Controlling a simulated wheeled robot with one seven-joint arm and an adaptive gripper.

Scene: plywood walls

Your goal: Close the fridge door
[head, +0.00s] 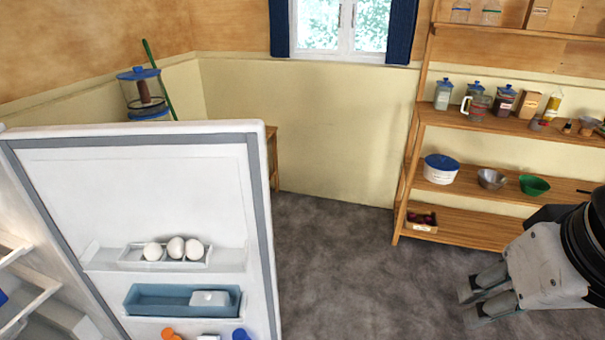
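The fridge door (150,193) stands open at the left in the head view, its inner side facing me. Its grey seal runs around the edge, and its shelves hold eggs (175,248), a blue tray (150,299) with a white item, and some coloured caps lower down. Part of the fridge interior (20,275) shows at the far left edge. My gripper (472,304) is at the lower right, well apart from the door, over the floor. Its two fingers are spread with nothing visible between them. The door's outer side and lower part are hidden.
A wooden shelf unit (465,229) with jars, bowls and a small crate stands at the right, behind my gripper. Grey floor (340,260) is clear between door and shelves. A blue-lidded container (143,93) shows behind the door. A window (340,25) is in the back wall.

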